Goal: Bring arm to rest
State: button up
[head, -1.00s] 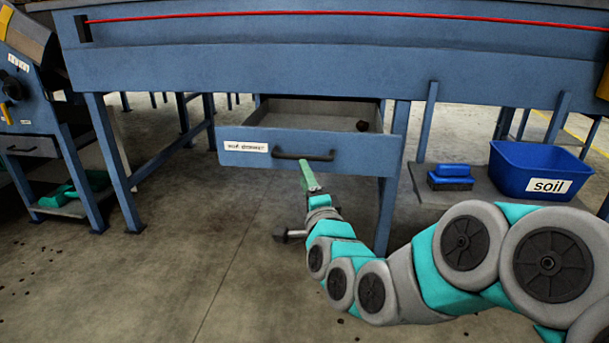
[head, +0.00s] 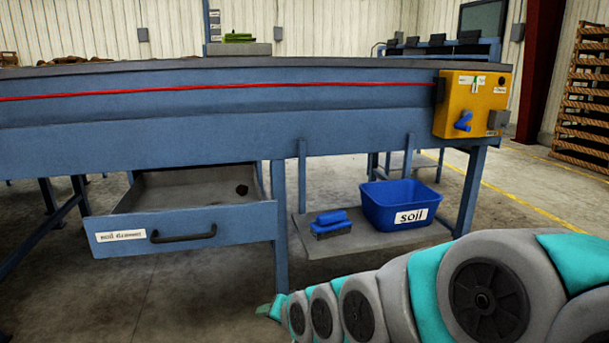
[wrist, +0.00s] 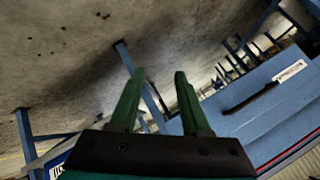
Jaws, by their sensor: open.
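My gripper (wrist: 154,88) shows in the wrist view as two green fingers standing apart with nothing between them. In the head view only a green tip of it (head: 272,308) shows at the lower middle, and my arm runs from there to the lower right. The soil drawer (head: 185,232) is pulled out below the blue grader, left of my gripper and apart from it. A small dark lump (head: 242,190) lies inside the drawer. The drawer front also shows at the right of the wrist view (wrist: 262,122).
A blue soil bin (head: 380,203) and a blue brush (head: 331,226) stand on a low grey shelf (head: 370,242) under the grader. A yellow control box (head: 474,100) with a blue handle hangs at the grader's right end. Concrete floor is open at the lower left.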

jog(key=s+d+r+n+g+h+p, duration=0.1)
jog(key=s+d+g, duration=0.4)
jog(key=s+d, duration=0.5)
jog(key=s+d+r+n+g+h+p, duration=0.1)
jog(key=s+d+g+h+p, duration=0.3)
jog(key=s+d, duration=0.7)
jog(key=s, duration=0.8)
jog(key=shift+r+n+g, duration=0.2)
jog(key=shift+n+g, duration=0.1)
jog(key=shift+g, duration=0.1)
